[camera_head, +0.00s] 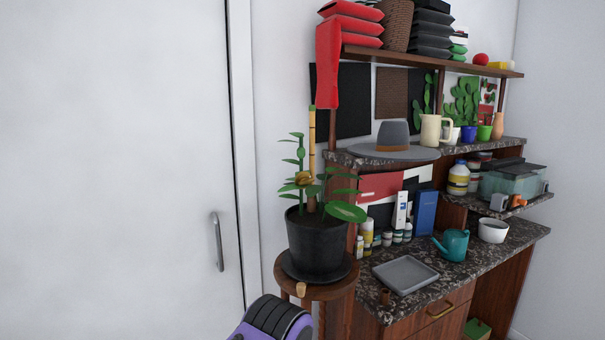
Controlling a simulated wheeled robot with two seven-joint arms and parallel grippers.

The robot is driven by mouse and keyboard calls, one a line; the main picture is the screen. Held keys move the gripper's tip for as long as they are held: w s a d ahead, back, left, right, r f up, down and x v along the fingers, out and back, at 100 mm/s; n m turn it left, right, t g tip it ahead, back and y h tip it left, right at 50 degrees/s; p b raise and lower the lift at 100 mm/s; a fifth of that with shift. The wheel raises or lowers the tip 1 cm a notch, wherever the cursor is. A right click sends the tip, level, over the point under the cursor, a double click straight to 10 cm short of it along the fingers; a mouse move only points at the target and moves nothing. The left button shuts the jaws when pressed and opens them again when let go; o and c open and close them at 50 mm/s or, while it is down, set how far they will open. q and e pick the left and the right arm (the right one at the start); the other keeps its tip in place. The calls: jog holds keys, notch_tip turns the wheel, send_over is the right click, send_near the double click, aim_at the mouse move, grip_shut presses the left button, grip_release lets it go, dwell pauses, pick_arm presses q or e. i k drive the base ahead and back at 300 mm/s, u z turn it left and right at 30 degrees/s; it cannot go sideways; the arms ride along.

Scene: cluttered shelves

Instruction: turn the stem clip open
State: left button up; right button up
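A potted plant with a dark pot (317,244) stands on a dark saucer (292,274) on a round wooden stool (318,291). A tall yellow bamboo-like stake (312,145) rises upright from the pot among green leaves. A small golden-brown piece (303,178) sits at the stem beside the stake, possibly the stem clip. It is too small to tell whether it is open or shut, and leaves partly surround it. Neither gripper shows clearly. A purple and black part at the bottom edge, in front of the stool, shows no fingers.
A small tan cork-like piece (301,288) is at the stool's front edge. Right of the plant, a stone counter (450,276) holds a grey tray (405,274), a teal watering can (454,245) and a white bowl (493,230). A white door (120,170) fills the left.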

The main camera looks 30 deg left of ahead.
aim_at(304, 180)
jog(key=z, duration=0.65)
jog(key=k, duration=0.9)
jog(key=u, duration=0.95)
jog(key=i, duration=0.5)
